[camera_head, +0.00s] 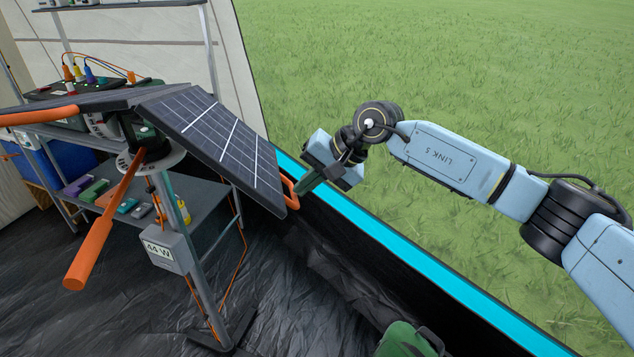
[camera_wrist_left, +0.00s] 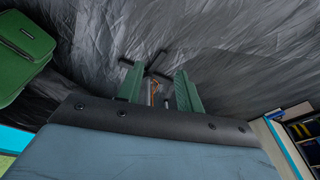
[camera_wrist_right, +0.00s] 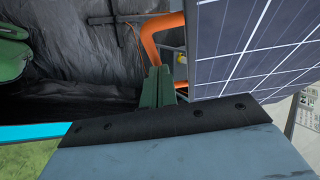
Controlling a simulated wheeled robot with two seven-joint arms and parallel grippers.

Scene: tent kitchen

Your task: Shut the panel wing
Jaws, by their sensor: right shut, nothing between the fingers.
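The solar panel has a dark gridded right wing (camera_head: 225,135) that slopes down to the right from a stand. The wing also fills the right of the right wrist view (camera_wrist_right: 255,45). An orange loop handle (camera_head: 290,190) sits at its outer edge; it also shows in the right wrist view (camera_wrist_right: 150,40). Another panel section (camera_head: 85,101) lies flatter at the left. My right gripper (camera_head: 301,187) is shut and empty, its green fingers close beside the handle; whether they touch it is unclear. My left gripper (camera_wrist_left: 155,72) is open and empty in its wrist view, above the dark floor.
The stand carries a long orange lever (camera_head: 100,232) and a box reading 44 W (camera_head: 166,247). A shelf (camera_head: 205,200) with small coloured items is behind it. A green bag (camera_head: 405,340) lies at the bottom. A black wall with a cyan top strip (camera_head: 400,250) borders the grass.

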